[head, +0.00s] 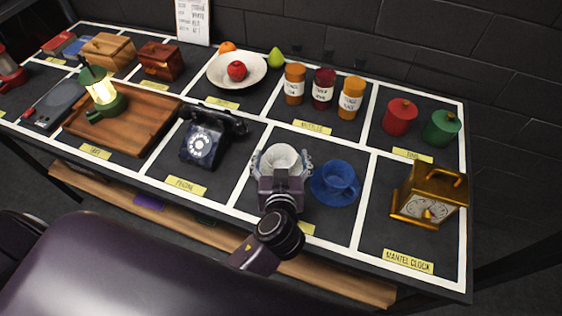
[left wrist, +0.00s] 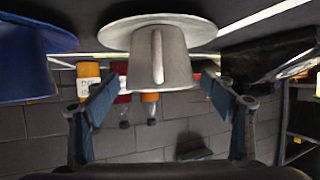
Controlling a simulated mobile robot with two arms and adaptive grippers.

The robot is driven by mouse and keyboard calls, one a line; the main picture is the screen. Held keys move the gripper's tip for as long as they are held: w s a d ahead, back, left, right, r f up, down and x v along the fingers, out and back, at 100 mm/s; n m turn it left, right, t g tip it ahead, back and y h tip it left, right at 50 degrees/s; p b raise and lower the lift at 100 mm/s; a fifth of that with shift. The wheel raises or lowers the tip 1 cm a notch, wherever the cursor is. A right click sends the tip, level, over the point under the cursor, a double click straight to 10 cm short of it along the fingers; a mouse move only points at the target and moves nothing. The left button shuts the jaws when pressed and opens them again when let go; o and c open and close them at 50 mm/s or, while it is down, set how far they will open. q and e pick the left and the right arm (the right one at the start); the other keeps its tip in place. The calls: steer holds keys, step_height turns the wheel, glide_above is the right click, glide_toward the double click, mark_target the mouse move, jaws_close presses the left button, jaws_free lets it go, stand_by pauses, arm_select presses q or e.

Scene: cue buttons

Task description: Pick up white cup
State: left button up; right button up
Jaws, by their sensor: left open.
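The white cup (head: 281,154) stands in a taped cell at the front middle of the table. In the left wrist view, which looks upside down, the white cup (left wrist: 178,62) sits on a white saucer (left wrist: 120,33) with its handle facing the camera. My left gripper (head: 282,165) is open, with one finger on each side of the cup in the head view. In the left wrist view the gap between the fingertips (left wrist: 160,92) is empty near the cup's rim. My gripper hides the cup's front in the head view. My right gripper is not in view.
A blue cup on a blue saucer (head: 335,184) stands close to the right of the white cup. A dark rotary phone (head: 208,140) is to the left, and a golden mantel clock (head: 428,197) to the right. Bottles (head: 322,90) stand behind. A dark wall closes the back.

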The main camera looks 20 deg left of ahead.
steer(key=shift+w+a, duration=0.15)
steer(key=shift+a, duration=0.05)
arm_select(q)
steer(key=c, duration=1.3)
steer(key=shift+c, duration=0.2)
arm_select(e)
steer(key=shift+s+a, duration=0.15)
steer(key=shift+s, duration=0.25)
arm_select(q)
steer(key=shift+r, duration=0.1)
